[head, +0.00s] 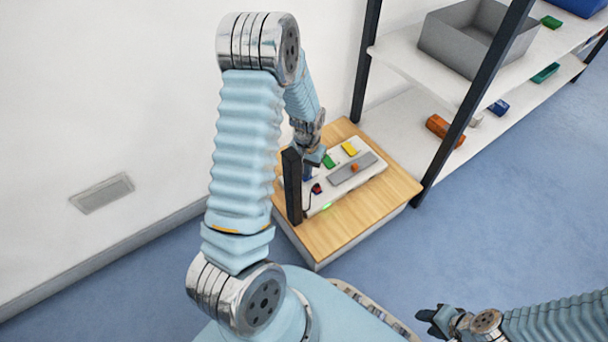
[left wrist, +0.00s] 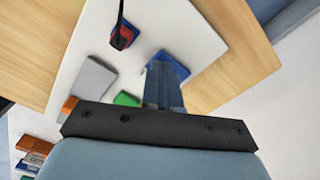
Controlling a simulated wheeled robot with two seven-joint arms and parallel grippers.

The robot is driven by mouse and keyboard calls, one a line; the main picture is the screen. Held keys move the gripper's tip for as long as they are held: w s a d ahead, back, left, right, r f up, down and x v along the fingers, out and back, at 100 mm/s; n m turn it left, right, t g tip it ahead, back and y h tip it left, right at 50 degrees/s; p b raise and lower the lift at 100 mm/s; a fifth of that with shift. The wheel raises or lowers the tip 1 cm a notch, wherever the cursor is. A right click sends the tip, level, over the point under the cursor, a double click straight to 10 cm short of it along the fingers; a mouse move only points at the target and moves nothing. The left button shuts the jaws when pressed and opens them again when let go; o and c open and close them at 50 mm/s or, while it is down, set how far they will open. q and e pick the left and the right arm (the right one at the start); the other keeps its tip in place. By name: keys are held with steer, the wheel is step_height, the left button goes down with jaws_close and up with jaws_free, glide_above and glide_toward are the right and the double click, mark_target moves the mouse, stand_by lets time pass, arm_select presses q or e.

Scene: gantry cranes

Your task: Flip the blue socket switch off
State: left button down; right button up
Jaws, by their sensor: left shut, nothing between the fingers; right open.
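A white panel (head: 317,205) with coloured parts lies on a wooden-topped stand (head: 375,207) by the wall. The blue socket switch (left wrist: 182,71) shows in the left wrist view, partly hidden behind my left gripper (left wrist: 161,70). The left fingers are shut and empty, with their tips over or against the blue switch; I cannot tell if they touch. In the head view my left gripper (head: 310,160) is over the panel's far left part, and the switch is mostly hidden there. Its on or off position is unclear. My right gripper (head: 430,319) is open and empty, away from the stand.
On the panel are a green part (head: 329,161), a yellow part (head: 349,149), a grey strip (head: 343,175) and a red part (head: 316,188) with a black cord. A dark upright post (head: 292,187) stands beside them. A shelf rack (head: 455,120) stands to the right.

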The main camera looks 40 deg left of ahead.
arm_select(q)
steer(key=shift+f+b, duration=0.35)
steer(key=shift+f, duration=0.15)
steer(key=shift+r, duration=0.1)
steer(key=shift+r+p, duration=2.75)
steer(key=shift+r, duration=0.7)
